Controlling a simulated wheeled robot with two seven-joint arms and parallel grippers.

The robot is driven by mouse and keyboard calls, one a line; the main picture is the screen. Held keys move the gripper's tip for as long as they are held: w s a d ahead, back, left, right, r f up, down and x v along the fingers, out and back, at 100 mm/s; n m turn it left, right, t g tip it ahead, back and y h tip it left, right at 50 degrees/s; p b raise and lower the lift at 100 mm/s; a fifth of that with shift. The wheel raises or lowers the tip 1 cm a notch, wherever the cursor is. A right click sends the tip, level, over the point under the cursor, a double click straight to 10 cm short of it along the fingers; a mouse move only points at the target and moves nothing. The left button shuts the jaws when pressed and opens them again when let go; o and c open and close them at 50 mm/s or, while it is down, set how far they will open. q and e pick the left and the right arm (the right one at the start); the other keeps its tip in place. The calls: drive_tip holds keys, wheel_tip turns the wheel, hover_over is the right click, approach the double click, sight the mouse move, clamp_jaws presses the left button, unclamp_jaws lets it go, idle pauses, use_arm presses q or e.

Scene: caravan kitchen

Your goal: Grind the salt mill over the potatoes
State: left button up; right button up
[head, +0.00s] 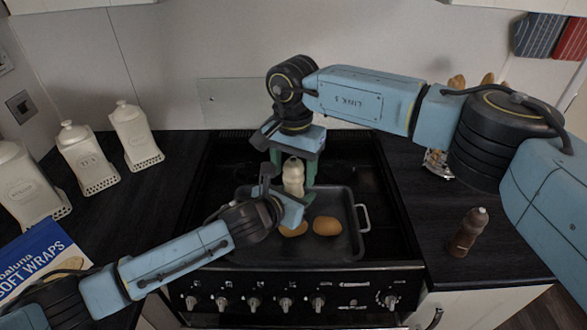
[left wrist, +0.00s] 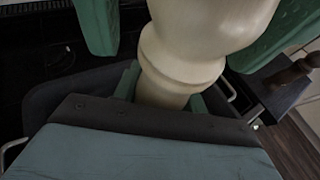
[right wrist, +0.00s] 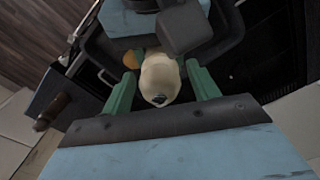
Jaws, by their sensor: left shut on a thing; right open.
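The cream salt mill (head: 293,176) is upright above the roasting tin (head: 345,250) on the hob. My left gripper (left wrist: 165,92) is shut on the lower part of the mill. My right gripper (right wrist: 160,92) comes from above, with its open fingers on either side of the mill's top; they look apart from it. In the head view my right gripper's green fingers (head: 308,172) flank the mill. One potato (head: 326,226) lies in the tin, and a second potato (head: 294,230) is partly hidden by my left gripper. A potato also shows in the right wrist view (right wrist: 131,60).
A dark brown mill (head: 468,232) stands on the right counter. White canisters (head: 136,136) and a blue wraps packet (head: 42,262) are on the left counter. A rack (head: 437,162) with brown items is behind my right arm.

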drive_tip(key=m, duration=1.2)
drive_tip(key=shift+m, duration=0.3)
drive_tip(key=shift+c, duration=0.3)
drive_tip(key=c, duration=0.7)
drive_tip(key=n, duration=0.5)
drive_tip(key=shift+n, duration=0.4)
drive_tip(key=n, duration=0.6)
drive_tip(key=shift+n, duration=0.4)
drive_tip(key=o, duration=0.8)
drive_tip(key=shift+c, duration=0.2)
